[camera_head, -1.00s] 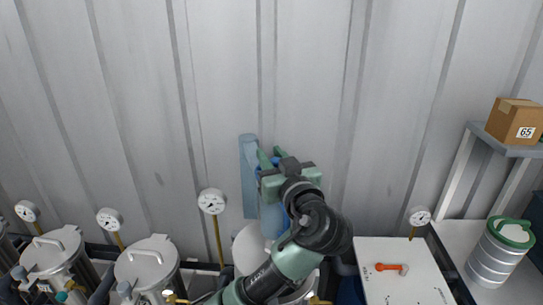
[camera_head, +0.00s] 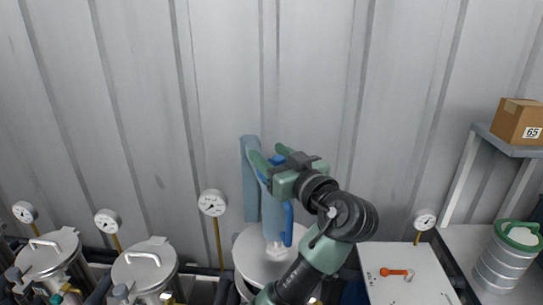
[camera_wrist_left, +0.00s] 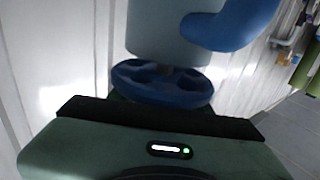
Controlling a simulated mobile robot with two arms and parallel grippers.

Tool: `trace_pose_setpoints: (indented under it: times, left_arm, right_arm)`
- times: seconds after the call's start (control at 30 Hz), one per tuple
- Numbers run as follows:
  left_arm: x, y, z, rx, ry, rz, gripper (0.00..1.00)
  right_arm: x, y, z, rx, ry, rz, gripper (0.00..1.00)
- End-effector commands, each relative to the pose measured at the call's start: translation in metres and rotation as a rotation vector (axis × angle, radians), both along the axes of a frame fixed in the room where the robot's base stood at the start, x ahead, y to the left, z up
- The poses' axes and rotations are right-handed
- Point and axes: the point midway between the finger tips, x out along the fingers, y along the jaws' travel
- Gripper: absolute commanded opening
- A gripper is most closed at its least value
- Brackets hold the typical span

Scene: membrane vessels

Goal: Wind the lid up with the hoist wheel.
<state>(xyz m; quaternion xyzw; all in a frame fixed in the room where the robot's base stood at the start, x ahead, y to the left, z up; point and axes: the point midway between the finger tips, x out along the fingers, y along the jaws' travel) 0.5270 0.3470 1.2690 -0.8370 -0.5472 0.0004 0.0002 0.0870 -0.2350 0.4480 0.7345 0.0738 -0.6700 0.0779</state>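The hoist has a blue-grey post (camera_head: 250,180) against the wall. Its blue hoist wheel (camera_wrist_left: 162,82) lies just beyond my left palm in the left wrist view, two dark recesses in its face. My left gripper (camera_head: 272,157) is at the wheel in the head view, its green fingers apart with some blue between them. Whether they press on the wheel is hidden. A blue curved part (camera_head: 288,222) hangs below the gripper. The round grey lid (camera_head: 257,255), with a pale knob, lies under the hoist, partly behind my left arm. My right gripper is not in view.
Two lidded steel vessels (camera_head: 145,267) stand to the left, with gauges (camera_head: 212,203) on brass stems. A white panel with an orange lever (camera_head: 396,273) is to the right. Further right are a green-rimmed canister (camera_head: 500,258) and a shelf with a box (camera_head: 518,121).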

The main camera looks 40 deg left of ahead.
Motion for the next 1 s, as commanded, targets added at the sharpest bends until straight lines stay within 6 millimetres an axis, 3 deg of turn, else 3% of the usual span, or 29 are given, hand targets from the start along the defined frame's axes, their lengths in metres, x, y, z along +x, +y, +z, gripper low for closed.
trace_pose_setpoints:
  times: [0.27, 0.7, 1.0]
  left_arm:
    - [0.000, -0.002, -0.001, 0.000, -0.001, -0.002, 0.48]
    - [-0.026, -0.061, -0.003, -0.003, -0.001, -0.004, 0.48]
    - [-0.032, -0.072, 0.000, 0.000, 0.000, 0.000, 0.48]
  right_arm:
    - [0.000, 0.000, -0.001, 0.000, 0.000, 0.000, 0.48]
    - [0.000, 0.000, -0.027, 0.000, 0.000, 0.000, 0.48]
    - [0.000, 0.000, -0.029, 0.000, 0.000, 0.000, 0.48]
